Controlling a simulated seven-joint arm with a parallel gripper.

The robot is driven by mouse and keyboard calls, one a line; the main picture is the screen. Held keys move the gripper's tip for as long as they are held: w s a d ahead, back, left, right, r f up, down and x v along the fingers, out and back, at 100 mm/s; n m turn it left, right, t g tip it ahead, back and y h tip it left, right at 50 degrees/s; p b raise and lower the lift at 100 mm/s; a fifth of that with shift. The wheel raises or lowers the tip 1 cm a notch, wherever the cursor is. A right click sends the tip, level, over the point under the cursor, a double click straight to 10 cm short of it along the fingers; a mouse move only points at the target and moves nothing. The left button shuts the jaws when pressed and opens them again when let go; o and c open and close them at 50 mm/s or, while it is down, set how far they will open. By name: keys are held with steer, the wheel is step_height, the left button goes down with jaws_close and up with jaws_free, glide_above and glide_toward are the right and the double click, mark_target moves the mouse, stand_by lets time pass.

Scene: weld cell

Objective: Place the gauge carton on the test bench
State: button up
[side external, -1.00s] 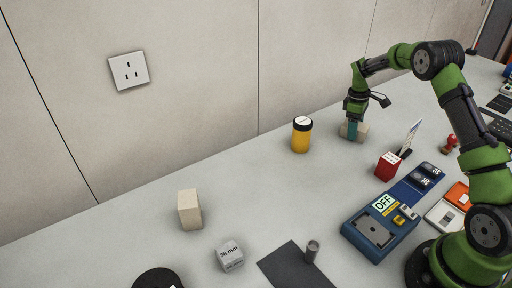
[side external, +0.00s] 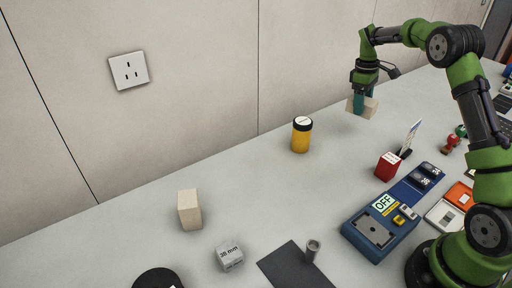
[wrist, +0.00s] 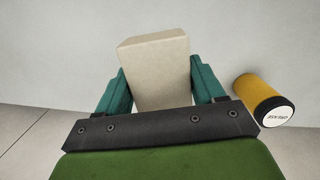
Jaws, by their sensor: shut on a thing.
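My gripper (side external: 362,100) is shut on a plain beige box (side external: 371,107) and holds it above the table at the back right. In the wrist view the box (wrist: 155,70) sits between the two teal fingers of the gripper (wrist: 160,86), with no label on the faces in view. A blue unit (side external: 404,192) with an OFF display, a square grey plate and round dials lies at the front right; it may be the test bench. A small red box (side external: 388,167) with a white label stands behind it. Which box is the gauge carton is not clear.
A yellow jar with black lid (side external: 301,136) stands left of my gripper. A second pale block (side external: 189,210), a white cube marked 38 mm (side external: 229,256) and a dark mat (side external: 283,268) with a grey cylinder (side external: 312,250) are nearer. The table's middle is clear.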

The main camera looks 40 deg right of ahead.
steer(key=s+a+r+m, duration=0.1)
steer(key=s+a+r, duration=0.1)
steer(key=a, duration=0.6)
steer(key=s+a+r+m, duration=0.1)
steer(key=s+a+r, duration=0.2)
steer(key=a, duration=0.5)
steer(key=s+a+r+m, duration=0.1)
steer(key=s+a+r, duration=0.2)
steer(key=a, duration=0.5)
steer(key=shift+s+a, duration=0.3)
steer(key=shift+s, duration=0.2)
